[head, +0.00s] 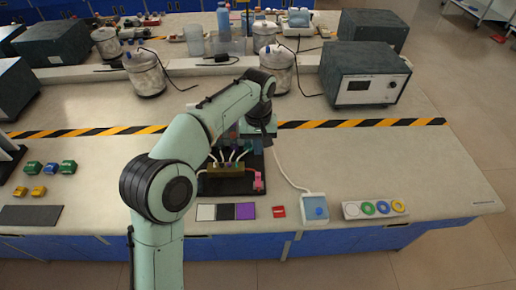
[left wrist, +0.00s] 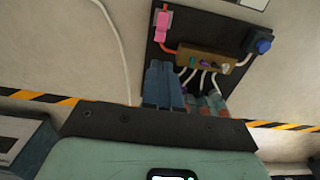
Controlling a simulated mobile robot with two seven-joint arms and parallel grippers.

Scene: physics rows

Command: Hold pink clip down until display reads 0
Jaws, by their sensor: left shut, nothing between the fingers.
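The pink clip (head: 258,181) is at the front right of a black board (head: 228,187). In the left wrist view the pink clip (left wrist: 161,26) stands near the board's edge, with a red lead running to a brown block (left wrist: 203,60). My left gripper (head: 257,143) is over the back part of the board, apart from the clip. Its blue-grey fingers (left wrist: 165,68) are together and empty, pointing toward the clip side in the left wrist view. The arm partly hides the board. A display (head: 358,86) on a grey instrument is too small to read. My right gripper is out of view.
Colour cards (head: 225,212) lie in front. A blue knob (left wrist: 262,46) is on the board.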

